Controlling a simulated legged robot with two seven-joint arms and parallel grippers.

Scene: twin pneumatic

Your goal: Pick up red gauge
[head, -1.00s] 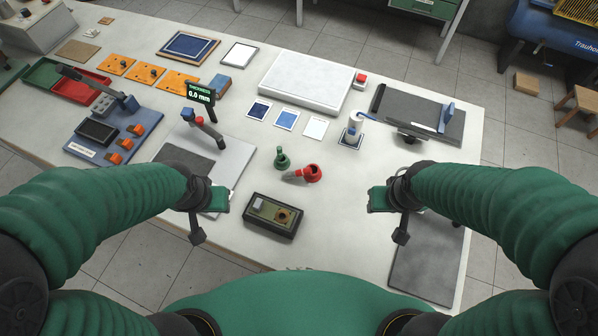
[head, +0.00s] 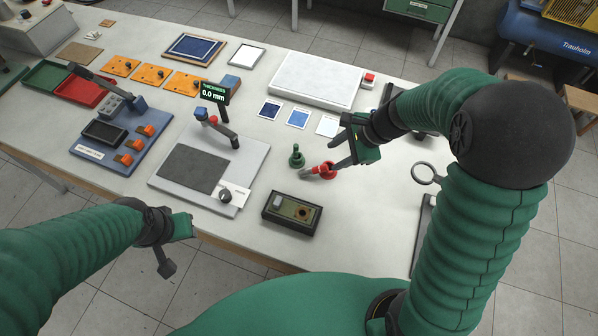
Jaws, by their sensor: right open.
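The red gauge (head: 327,171) lies on the white table right of centre, a round red body with a pale part pointing left. A small green gauge-like piece (head: 297,157) stands just left of it. My right gripper (head: 335,156) is open, with its fingers pointing down and left over the upper right side of the red gauge. One finger overlaps the gauge's edge in the picture; I cannot tell if they touch.
A dark box with a small panel (head: 291,213) sits in front of the red gauge. The thickness stand's grey base (head: 240,175) is to the left. Flat sample cards (head: 298,117) and a white slab (head: 312,80) lie behind. My right arm hides part of the right side.

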